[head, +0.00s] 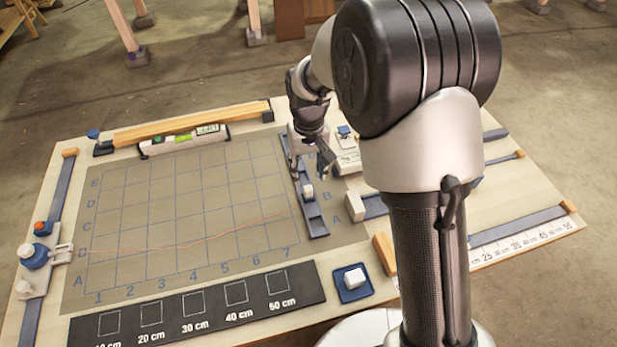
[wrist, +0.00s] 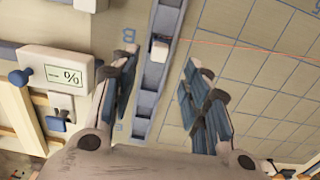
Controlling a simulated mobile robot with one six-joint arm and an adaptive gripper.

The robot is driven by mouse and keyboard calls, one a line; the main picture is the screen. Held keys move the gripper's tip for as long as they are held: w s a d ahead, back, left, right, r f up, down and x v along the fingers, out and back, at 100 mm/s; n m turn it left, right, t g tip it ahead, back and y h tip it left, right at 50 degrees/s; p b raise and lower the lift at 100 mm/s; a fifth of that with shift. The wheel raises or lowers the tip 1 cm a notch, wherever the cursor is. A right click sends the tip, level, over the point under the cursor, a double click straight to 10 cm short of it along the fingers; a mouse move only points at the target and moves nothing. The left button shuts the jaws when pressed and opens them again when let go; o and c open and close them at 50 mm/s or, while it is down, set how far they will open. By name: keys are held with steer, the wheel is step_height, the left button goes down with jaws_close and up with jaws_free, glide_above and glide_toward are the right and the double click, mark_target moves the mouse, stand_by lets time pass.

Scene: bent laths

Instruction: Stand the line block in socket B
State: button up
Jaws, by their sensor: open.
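A small pale block (head: 308,190), which may be the line block, sits in a blue slotted rail (head: 318,226) at the right edge of the grid board. It also shows in the wrist view (wrist: 160,48), close to the printed letter B. Which socket it occupies, and whether it is fully seated, I cannot tell. My gripper (head: 311,170) is over the rail, open and empty. In the wrist view the fingers (wrist: 162,66) straddle the rail, with the block just ahead between the tips. Another white block (head: 354,278) rests on a blue square pad (head: 345,295).
A red line crosses the grid board (head: 180,270) from a blue-and-white device (head: 36,256) at left. A pale block (head: 354,205) stands right of the rail by another blue strip. A percent display (wrist: 62,75) is left of my fingers. A level (head: 183,140) lies behind.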

steer(key=s+d+r+m+t, duration=0.1)
steer(key=s+d+r, duration=0.3)
steer(key=r, duration=0.4)
steer(key=s+d+r+t, duration=0.1)
steer(key=s+d+r, duration=0.35)
steer(key=r, duration=0.45)
steer(key=s+d+r+m+t, duration=0.1)
steer(key=s+d, duration=0.2)
steer(key=s, duration=0.5)
steer(key=s+d+r+m+t, duration=0.1)
steer(key=s+d+r, duration=0.1)
steer(key=s, duration=0.7)
steer(key=shift+s+d+r+t, duration=0.15)
steer(key=shift+d+r+t, duration=0.15)
steer(key=shift+d, duration=0.15)
